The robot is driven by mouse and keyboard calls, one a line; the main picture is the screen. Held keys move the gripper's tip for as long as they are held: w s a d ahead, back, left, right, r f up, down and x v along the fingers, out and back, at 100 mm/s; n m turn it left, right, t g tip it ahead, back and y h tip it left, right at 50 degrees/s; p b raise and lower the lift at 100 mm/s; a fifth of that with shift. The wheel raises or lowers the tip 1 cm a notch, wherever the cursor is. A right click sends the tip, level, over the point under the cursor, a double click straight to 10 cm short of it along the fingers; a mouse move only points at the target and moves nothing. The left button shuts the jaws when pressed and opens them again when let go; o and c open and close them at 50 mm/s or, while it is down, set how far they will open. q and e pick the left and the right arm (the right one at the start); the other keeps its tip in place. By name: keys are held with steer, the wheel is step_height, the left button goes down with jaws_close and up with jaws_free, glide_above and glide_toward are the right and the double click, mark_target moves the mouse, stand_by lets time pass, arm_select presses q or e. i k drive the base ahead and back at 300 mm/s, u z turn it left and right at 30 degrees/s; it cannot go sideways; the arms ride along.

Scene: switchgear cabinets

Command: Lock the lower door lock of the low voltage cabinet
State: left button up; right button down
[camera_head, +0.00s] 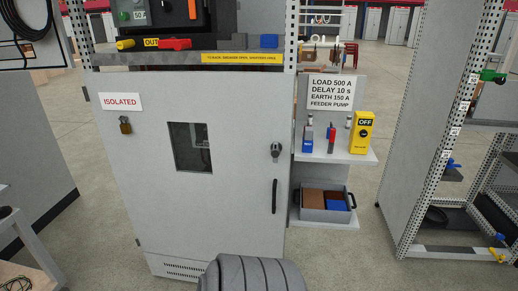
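The grey cabinet door (232,215) faces me and looks closed. A dark round lock (276,150) sits near its upper right edge. It has a short part pointing down; whether it is locked cannot be told. A black vertical handle (274,196) is below it. I see no other lock lower on this door. A small dark window (189,147) is left of the lock. Neither of my grippers is in view. A grey ribbed part of mine shows at the bottom centre, in front of the door's lower edge.
A side shelf (340,155) at the right holds small tools and a yellow OFF block (361,132). Below it is a grey bin (325,213). A perforated rack (428,150) stands further right, with open floor between.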

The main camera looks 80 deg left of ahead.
mark_target(276, 151)
steer(key=u, duration=0.95)
steer(key=i, duration=0.85)
steer(key=u, duration=0.9)
